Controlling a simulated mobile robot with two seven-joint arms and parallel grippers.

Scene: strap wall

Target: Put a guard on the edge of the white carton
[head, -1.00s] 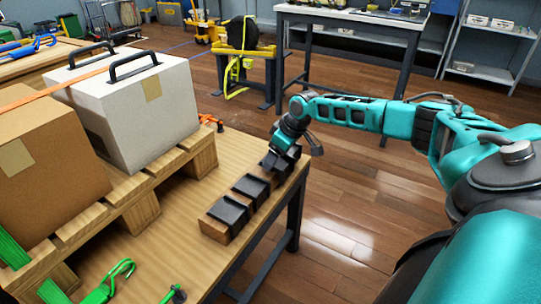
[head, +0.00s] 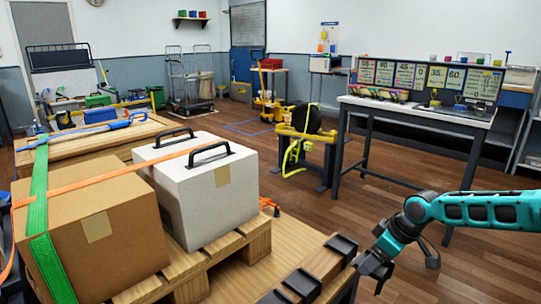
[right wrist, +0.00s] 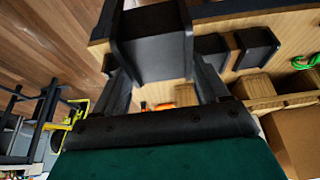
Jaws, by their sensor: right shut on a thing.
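The white carton (head: 205,190) with two black handles stands on a wooden pallet (head: 190,270), left of centre in the head view. An orange strap (head: 130,170) crosses its top. Black edge guards sit in a row on a wooden bar (head: 325,267) at the table's right edge, such as the far one (head: 342,246) and a nearer one (head: 302,283). My right gripper (head: 374,267) is beside the bar's far end. In the right wrist view it is shut on a black guard (right wrist: 152,42); in the head view this guard cannot be told from the dark fingers. My left gripper is not in view.
A brown box (head: 95,235) with a green strap (head: 40,200) stands left of the carton. A yellow-topped stand (head: 305,135) and a dark workbench (head: 415,115) are behind. Open floor lies right of the table.

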